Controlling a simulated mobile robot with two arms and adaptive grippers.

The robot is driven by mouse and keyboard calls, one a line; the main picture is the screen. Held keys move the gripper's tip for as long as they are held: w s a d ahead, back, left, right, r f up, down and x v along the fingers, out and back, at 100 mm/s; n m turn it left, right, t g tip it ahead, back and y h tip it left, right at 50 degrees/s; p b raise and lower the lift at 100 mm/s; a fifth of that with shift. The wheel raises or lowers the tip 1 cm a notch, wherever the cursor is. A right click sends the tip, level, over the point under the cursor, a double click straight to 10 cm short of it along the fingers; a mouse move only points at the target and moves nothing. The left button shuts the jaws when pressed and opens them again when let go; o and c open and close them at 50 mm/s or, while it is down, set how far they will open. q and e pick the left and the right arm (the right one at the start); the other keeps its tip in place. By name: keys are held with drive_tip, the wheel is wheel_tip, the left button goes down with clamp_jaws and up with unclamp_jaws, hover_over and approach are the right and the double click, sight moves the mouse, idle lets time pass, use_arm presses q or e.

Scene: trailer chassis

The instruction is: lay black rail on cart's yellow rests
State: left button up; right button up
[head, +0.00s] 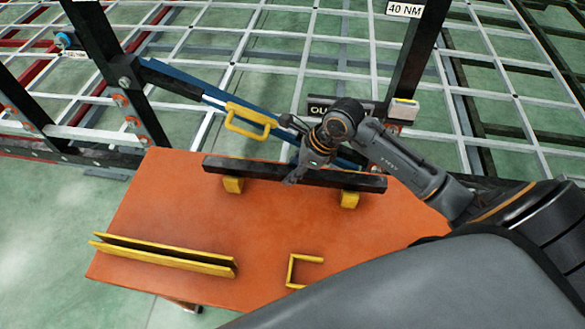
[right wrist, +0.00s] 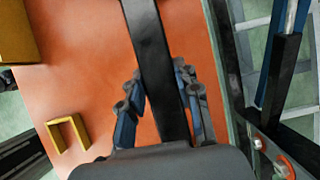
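The black rail (head: 228,166) lies lengthwise across the far part of the orange cart top (head: 178,205). It is over two yellow rests, the left one (head: 233,185) and the right one (head: 350,199), and looks seated on them. My right gripper (head: 298,173) is at the rail's middle, pointing down. In the right wrist view, its fingers (right wrist: 160,108) straddle the rail (right wrist: 152,45). Orange shows between the left finger and the rail, so the gripper looks open around it. My left gripper is not in view.
On the cart top lie a yellow-sided channel (head: 165,255) at front left and a yellow bracket (head: 292,270) at front centre. Behind the cart are a yellow handle (head: 250,121) on a blue bar, black chassis posts (head: 412,60) and a grey lattice frame.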

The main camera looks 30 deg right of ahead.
drive_tip(key=o, duration=0.4)
drive_tip(key=shift+o, duration=0.2)
drive_tip(key=b+v, duration=0.1)
drive_tip(key=v, duration=1.1)
drive_tip(key=shift+b, duration=0.3)
